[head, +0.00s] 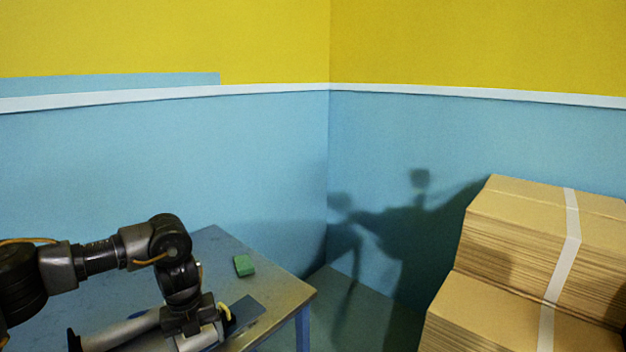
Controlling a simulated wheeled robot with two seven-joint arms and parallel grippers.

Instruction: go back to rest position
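My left arm comes in from the left over the table (293,290) and bends down at its wrist. My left gripper (195,335) points downward at the bottom of the picture, low over the tabletop. Its fingertips are not clearly visible, so I cannot tell whether it is open or shut. A long pale grey bar or tube (125,332) lies beside and partly behind the gripper; I cannot tell whether they touch. My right gripper is not in view.
A green block (244,266) and a flat dark blue-grey piece (246,309) lie on the table near the gripper. Tall stacks of strapped brown cardboard (500,300) stand at the right. Floor (375,315) shows between them. Blue and yellow walls meet in a corner behind.

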